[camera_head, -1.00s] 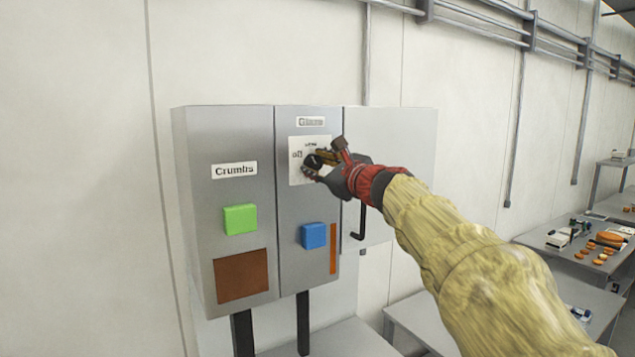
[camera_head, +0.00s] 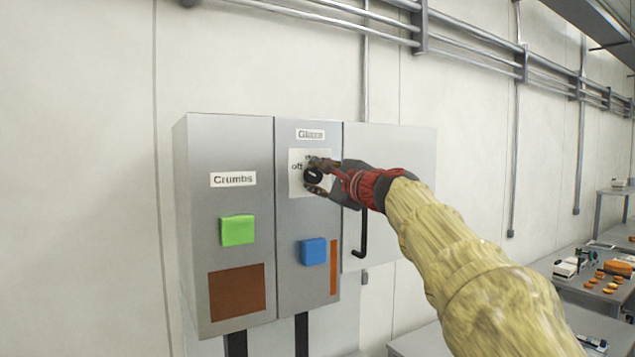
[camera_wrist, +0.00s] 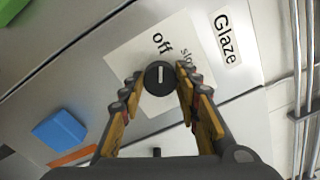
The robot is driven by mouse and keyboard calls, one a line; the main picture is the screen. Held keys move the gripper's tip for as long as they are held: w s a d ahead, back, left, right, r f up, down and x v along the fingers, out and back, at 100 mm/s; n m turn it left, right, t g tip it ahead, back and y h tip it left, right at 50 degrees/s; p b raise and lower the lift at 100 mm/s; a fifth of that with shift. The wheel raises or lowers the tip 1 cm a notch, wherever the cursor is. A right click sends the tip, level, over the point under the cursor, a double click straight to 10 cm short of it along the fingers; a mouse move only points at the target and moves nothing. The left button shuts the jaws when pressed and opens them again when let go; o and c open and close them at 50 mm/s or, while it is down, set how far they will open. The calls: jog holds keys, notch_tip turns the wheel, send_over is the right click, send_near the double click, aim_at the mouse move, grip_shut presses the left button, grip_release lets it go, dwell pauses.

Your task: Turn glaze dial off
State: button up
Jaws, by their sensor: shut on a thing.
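The glaze dial (camera_wrist: 159,78) is a round black knob with a white line, on a white plate (camera_wrist: 128,58) printed "off" and "slo…", the rest hidden. In the wrist view the line stands upright, in line with the word "off" above it. My gripper (camera_wrist: 160,84) has a finger on each side of the dial and is shut on it. In the head view my gripper (camera_head: 318,174) covers part of the dial (camera_head: 312,176) and plate, below the "Glaze" label (camera_head: 310,134).
The grey cabinet (camera_head: 190,150) also carries a "Crumbs" label (camera_head: 233,179), a green button (camera_head: 237,230), a blue button (camera_head: 313,251) and a brown panel (camera_head: 237,291). A black handle (camera_head: 361,233) hangs right of the plate. Tables with orange rounds (camera_head: 606,283) stand far right.

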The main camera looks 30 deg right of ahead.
dwell(0.3)
jog(key=o, duration=1.1)
jog(key=shift+o, duration=0.3)
jog(key=s, duration=1.2)
jog(key=shift+f, duration=0.2)
